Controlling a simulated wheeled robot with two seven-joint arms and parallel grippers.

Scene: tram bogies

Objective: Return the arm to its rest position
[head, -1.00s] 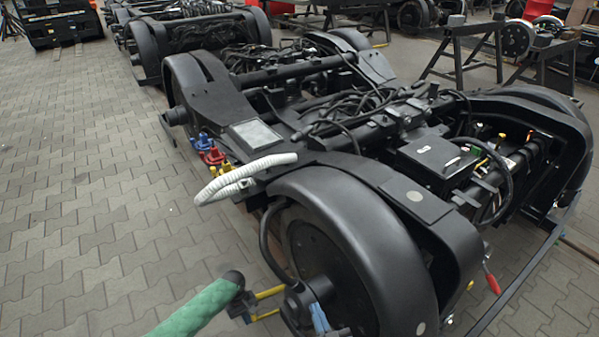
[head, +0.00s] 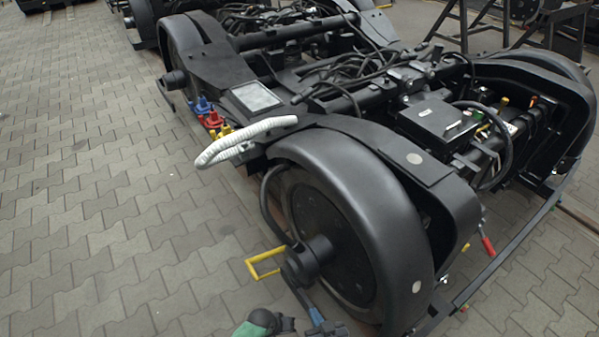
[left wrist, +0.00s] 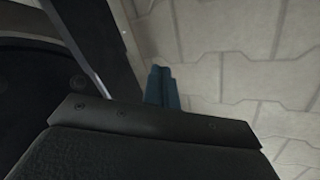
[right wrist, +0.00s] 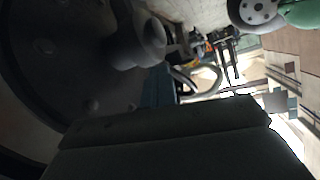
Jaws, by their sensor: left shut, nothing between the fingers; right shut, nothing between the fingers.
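My right gripper (head: 316,316) shows at the bottom edge of the head view as a blue fingertip on a dark body. It is in front of and below the wheel hub of the nearest bogie (head: 350,200). In the right wrist view its teal fingers (right wrist: 157,90) are shut and empty, with a dark wheel and its hub (right wrist: 145,42) beyond. My left gripper (left wrist: 162,90) shows in the left wrist view, its teal fingers together and empty above paving, beside a dark part. I cannot make it out in the head view.
A white ribbed hose (head: 245,138) and red, blue and yellow fittings (head: 210,118) are on the bogie's near side. A red-handled lever (head: 487,245) sits at the right. The paved floor (head: 90,220) at left is clear.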

